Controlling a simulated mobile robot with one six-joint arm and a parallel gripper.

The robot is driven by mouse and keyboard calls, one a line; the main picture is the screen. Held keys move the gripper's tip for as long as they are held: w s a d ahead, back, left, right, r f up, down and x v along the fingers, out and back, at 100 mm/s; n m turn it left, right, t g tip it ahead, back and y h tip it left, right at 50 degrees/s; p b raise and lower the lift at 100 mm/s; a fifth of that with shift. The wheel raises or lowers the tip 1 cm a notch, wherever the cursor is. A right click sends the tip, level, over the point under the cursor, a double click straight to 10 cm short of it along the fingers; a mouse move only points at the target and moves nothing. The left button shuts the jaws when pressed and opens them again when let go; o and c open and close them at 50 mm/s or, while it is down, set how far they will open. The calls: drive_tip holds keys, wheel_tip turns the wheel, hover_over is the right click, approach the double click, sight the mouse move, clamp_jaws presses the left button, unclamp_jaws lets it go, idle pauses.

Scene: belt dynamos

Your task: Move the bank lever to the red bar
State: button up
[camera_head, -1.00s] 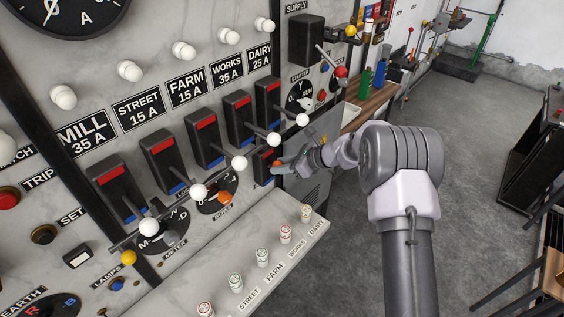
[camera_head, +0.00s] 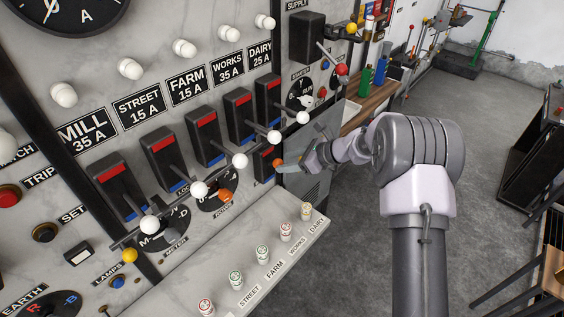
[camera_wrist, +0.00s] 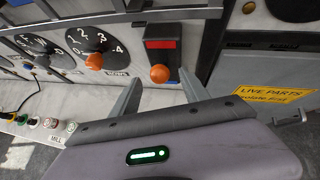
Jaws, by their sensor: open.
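A small black switch (camera_wrist: 152,32) with a red bar (camera_wrist: 160,44) at its top carries a lever with an orange knob (camera_wrist: 160,73). I take this for the bank lever; I can read no label on it. In the head view its orange knob (camera_head: 277,162) is at the lower right of the switch row. In the wrist view the knob shows below the red bar. My gripper (camera_wrist: 158,80) is open, with one finger on each side of the knob in the picture. The knob looks just beyond the fingertips; no contact is visible. My gripper (camera_head: 286,167) comes from the right.
Several larger switches with white-knobbed levers (camera_head: 240,160) stand up and left of my gripper. A dial with an orange knob (camera_wrist: 94,61) is to the left. A ledge with fuses (camera_head: 263,255) lies below. A yellow warning sign (camera_wrist: 276,100) is at right.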

drive_tip(key=v, duration=1.4)
drive_tip(key=shift+p, duration=0.35)
drive_tip(key=shift+s+d, duration=0.1)
drive_tip(key=s+a+r+n+h+b, duration=0.1)
drive_tip(key=s+n+h+b, duration=0.1)
drive_tip(key=s+n+b, duration=0.45)
drive_tip(key=s+a+n+h+b, duration=0.2)
drive_tip(key=s+b, duration=0.2)
drive_tip(key=s, duration=0.6)
drive_tip(key=s+d+f+n+h+b, duration=0.1)
drive_tip(key=s+f+n+b, duration=0.1)
drive_tip(key=s, duration=0.4)
drive_tip(key=s+d+f+n+t+h+b, duration=0.1)
drive_tip(key=s+d+f+n+b, duration=0.1)
drive_tip(key=s, duration=0.4)
drive_tip(key=s+d+f+n+h+b, duration=0.1)
drive_tip(key=s+f+n+h+b, duration=0.1)
drive_tip(key=s+f+n+b, duration=0.2)
drive_tip(key=s+n, duration=0.1)
drive_tip(key=s, duration=0.1)
drive_tip(key=shift+s+d+b, duration=0.35)
drive_tip(key=shift+s+b, duration=0.05)
drive_tip(key=shift+o, duration=0.2)
